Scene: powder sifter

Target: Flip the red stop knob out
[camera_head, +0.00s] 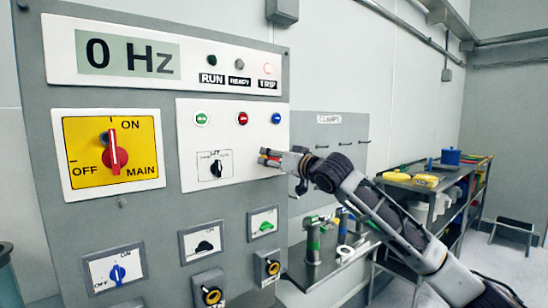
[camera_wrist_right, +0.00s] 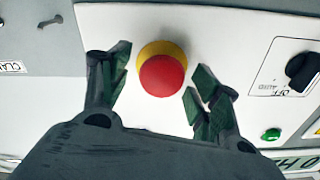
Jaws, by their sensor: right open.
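The red stop knob (camera_wrist_right: 162,76) is a round red mushroom head on a yellow ring on the white panel. In the right wrist view it sits between the two fingers of my right gripper, which are spread apart with gaps on both sides. In the head view my right gripper (camera_head: 277,158) is at the right edge of the white control panel (camera_head: 240,108). It largely hides the knob there; only bits of red and yellow show at the fingertips. My left gripper is not in view.
A black selector (camera_head: 216,168) is left of the gripper, below green, red and blue buttons. A red main switch (camera_head: 114,152) on a yellow plate is further left. A metal bench (camera_head: 330,262) with small items stands below my right arm; shelving (camera_head: 440,195) stands behind it.

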